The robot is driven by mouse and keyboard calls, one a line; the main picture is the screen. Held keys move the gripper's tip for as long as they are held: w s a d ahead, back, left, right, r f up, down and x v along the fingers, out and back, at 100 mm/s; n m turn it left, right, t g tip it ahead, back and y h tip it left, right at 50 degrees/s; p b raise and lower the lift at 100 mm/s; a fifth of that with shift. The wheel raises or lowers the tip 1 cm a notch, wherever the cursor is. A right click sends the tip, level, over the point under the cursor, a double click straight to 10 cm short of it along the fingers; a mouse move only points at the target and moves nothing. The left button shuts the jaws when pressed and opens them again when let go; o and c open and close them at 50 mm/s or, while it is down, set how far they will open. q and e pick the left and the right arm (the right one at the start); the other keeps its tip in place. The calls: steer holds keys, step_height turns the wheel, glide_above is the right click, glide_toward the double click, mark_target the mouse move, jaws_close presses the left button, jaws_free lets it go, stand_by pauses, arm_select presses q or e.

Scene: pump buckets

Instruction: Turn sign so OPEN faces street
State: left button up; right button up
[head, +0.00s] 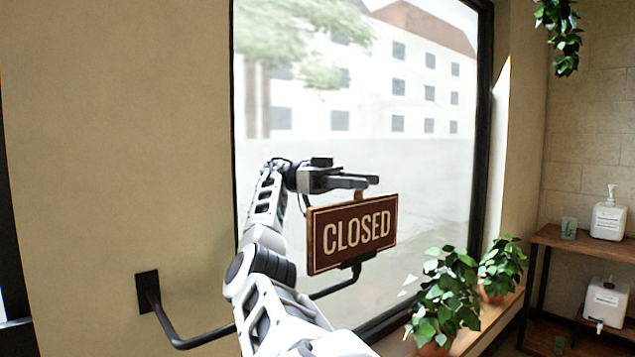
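The sign (352,233) is a brown board with a light wooden edge, and the word CLOSED faces me, into the room. It stands upright on a black bracket arm in front of the window. A short wooden peg (361,195) rises from its top edge. My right gripper (360,182) is at the sign's top, its fingers pointing right, level with or just above the peg. The fingers hide the peg's upper end, so I cannot tell whether they are closed on it. The street-facing side of the sign is hidden. My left gripper is not in view.
The black bracket (195,340) comes from a wall plate at the left and passes behind my arm. The window (430,150) is behind the sign. Potted plants (445,300) stand on the sill at the lower right. A wooden shelf (575,240) holds white pump containers (608,220).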

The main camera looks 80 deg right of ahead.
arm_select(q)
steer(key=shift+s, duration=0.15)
arm_select(e)
steer(key=shift+o, duration=0.2)
steer(key=shift+r, duration=0.35)
step_height(320, 180, up, 3)
steer(key=shift+s+f+p, duration=0.1)
steer(key=shift+f+p, duration=0.05)
steer(key=shift+p, duration=0.6)
steer(key=shift+a+r+b, duration=0.3)
steer(key=shift+a+b, duration=0.15)
steer(key=shift+b, duration=0.05)
arm_select(q)
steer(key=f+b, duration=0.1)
steer(key=b, duration=0.1)
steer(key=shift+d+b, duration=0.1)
steer(key=shift+b, duration=0.3)
arm_select(e)
steer(key=s+a+r, duration=0.1)
steer(key=a+r, duration=0.8)
steer(key=a, duration=0.4)
steer(key=shift+s, duration=0.25)
